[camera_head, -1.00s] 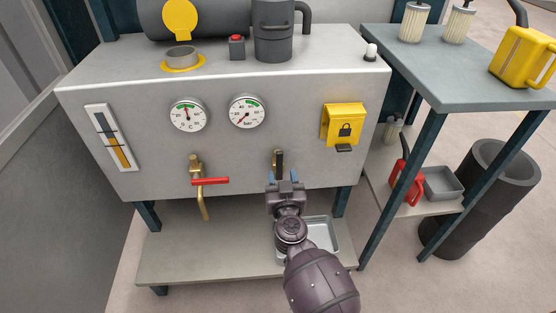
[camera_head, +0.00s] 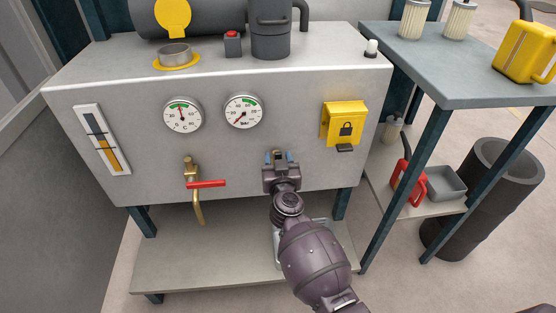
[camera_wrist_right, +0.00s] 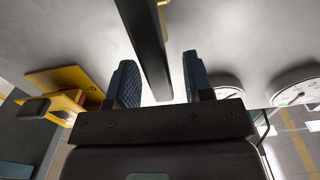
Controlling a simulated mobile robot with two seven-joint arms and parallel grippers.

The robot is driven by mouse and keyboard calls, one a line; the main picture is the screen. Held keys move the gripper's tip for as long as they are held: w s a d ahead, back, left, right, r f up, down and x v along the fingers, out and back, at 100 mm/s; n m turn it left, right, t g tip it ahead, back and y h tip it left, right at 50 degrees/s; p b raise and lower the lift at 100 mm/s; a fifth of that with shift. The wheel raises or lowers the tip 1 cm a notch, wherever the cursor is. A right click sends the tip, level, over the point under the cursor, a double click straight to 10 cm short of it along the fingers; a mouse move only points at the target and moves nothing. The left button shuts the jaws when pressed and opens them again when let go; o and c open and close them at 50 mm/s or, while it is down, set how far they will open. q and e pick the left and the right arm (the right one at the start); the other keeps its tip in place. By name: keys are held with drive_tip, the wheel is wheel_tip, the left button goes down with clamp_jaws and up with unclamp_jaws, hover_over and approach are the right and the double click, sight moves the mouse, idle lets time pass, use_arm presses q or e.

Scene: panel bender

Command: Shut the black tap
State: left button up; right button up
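The black tap (camera_head: 279,154) is on the front of the grey machine, mostly hidden behind my right gripper in the head view. In the right wrist view its long black handle (camera_wrist_right: 147,45) runs down between the two fingers, with gaps on both sides and a bit of brass beside it. My right gripper (camera_head: 279,156) is open around the handle. Its blue-grey fingers (camera_wrist_right: 160,82) also show in the wrist view. I cannot tell whether either finger touches the handle. My left gripper is not in view.
A brass tap with a red handle (camera_head: 206,184) is to the left on the same panel. A yellow lock box (camera_head: 343,123) is to the right. Two round gauges (camera_head: 183,115) are above. A side table (camera_head: 450,85) stands at the right.

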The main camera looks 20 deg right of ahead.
clamp_jaws()
